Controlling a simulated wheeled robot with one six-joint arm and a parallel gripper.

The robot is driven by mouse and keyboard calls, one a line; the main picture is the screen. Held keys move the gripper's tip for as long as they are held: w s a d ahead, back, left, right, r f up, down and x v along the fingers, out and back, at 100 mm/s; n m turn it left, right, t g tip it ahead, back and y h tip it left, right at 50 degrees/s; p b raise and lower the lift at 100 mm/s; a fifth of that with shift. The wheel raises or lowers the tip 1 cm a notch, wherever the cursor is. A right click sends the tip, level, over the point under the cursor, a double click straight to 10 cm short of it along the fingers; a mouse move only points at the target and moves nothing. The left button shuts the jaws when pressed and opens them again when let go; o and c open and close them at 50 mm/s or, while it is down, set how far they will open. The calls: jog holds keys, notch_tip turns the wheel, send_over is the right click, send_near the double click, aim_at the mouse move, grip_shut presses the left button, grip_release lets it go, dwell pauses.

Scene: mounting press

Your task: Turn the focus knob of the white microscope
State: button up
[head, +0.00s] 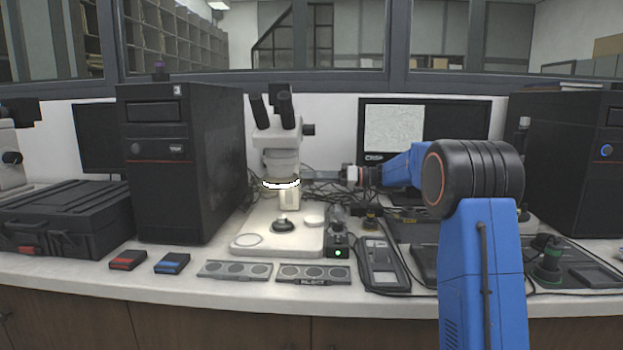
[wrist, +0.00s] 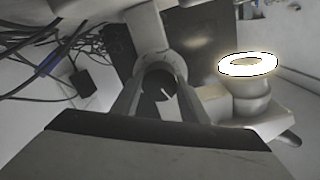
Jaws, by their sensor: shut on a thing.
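The white microscope (head: 277,158) stands on its pale base in the middle of the bench, with dark eyepieces and a glowing ring light. The ring light (wrist: 248,65) also shows at the right of the wrist view. My gripper (head: 346,176) is to the right of the microscope, at about ring-light height, its fingertips unclear in the head view. In the wrist view my gripper's two fingers (wrist: 159,100) lie on either side of the dark round focus knob (wrist: 153,84), shut on it. A pale line marks its face. The knob's contact sides are partly hidden by the fingers.
A black computer tower (head: 180,165) stands left of the microscope. A monitor (head: 393,127) is behind my arm. Cables hang behind the microscope. Slide plates (head: 313,274) and a grey handheld device (head: 380,266) lie in front, near the bench edge.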

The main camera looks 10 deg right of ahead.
jog(key=shift+f+n, duration=0.15)
jog(key=shift+n, duration=0.35)
jog(key=o, duration=1.1)
jog(key=v, duration=1.7)
jog(key=shift+s+d, duration=0.15)
jog(key=shift+d, duration=0.05)
